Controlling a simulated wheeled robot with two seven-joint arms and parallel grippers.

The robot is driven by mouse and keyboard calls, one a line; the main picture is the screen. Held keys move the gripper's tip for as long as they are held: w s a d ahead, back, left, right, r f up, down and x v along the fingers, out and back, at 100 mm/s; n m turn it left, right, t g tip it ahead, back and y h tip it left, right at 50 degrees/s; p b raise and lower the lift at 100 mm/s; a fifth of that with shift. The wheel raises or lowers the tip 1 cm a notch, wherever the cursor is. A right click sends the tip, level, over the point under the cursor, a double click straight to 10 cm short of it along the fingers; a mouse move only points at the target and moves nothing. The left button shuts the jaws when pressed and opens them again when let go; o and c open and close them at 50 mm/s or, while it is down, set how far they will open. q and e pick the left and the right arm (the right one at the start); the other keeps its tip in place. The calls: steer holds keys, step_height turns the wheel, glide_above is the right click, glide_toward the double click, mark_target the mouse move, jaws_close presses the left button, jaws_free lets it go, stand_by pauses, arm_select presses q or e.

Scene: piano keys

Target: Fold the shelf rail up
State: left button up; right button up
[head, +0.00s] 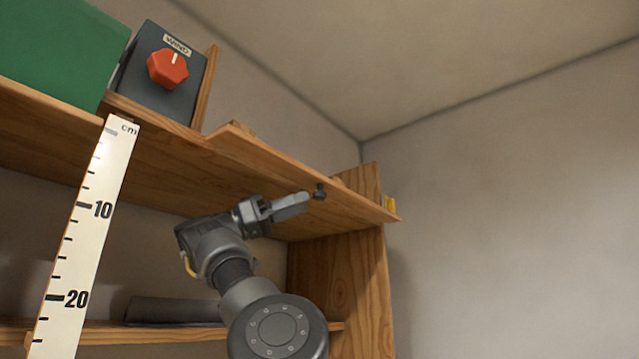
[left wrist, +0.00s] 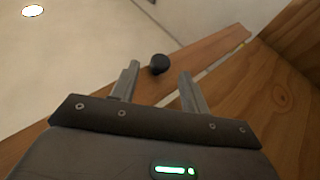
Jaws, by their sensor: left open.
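The shelf rail (head: 262,158) is a long wooden board along the right part of the upper shelf's front. It juts out from the shelf edge and slopes down to the right in the head view. A small black knob (head: 319,191) sits near its outer part. In the left wrist view, the rail (left wrist: 212,48) crosses behind the fingers, and the black knob (left wrist: 159,64) shows between the two fingertips. My left gripper (head: 306,199) is open, its fingertips close to the knob; I cannot tell whether they touch it. It also shows in the left wrist view (left wrist: 158,72). My right gripper is out of view.
A dark box with a red dial (head: 167,69) and a green box (head: 62,42) stand on the upper shelf. A white ruler (head: 92,225) hangs at the left. A dark object (head: 172,310) lies on the lower shelf. The space right of the side panel (head: 345,285) is clear.

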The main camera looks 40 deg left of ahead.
mark_target(316, 199)
arm_select(q)
steer(key=p+x, duration=0.2)
steer(key=x, duration=0.2)
steer(key=shift+r+p, duration=0.2)
steer(key=shift+p, duration=0.1)
steer(key=shift+w+d+r+p, duration=0.1)
steer(key=shift+w+d+p, duration=0.25)
steer(key=shift+w+d, duration=0.2)
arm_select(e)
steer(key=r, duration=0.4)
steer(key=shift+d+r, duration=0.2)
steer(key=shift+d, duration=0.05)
arm_select(q)
steer(key=shift+a, duration=0.1)
steer(key=c, duration=0.9)
steer(key=shift+c, duration=0.2)
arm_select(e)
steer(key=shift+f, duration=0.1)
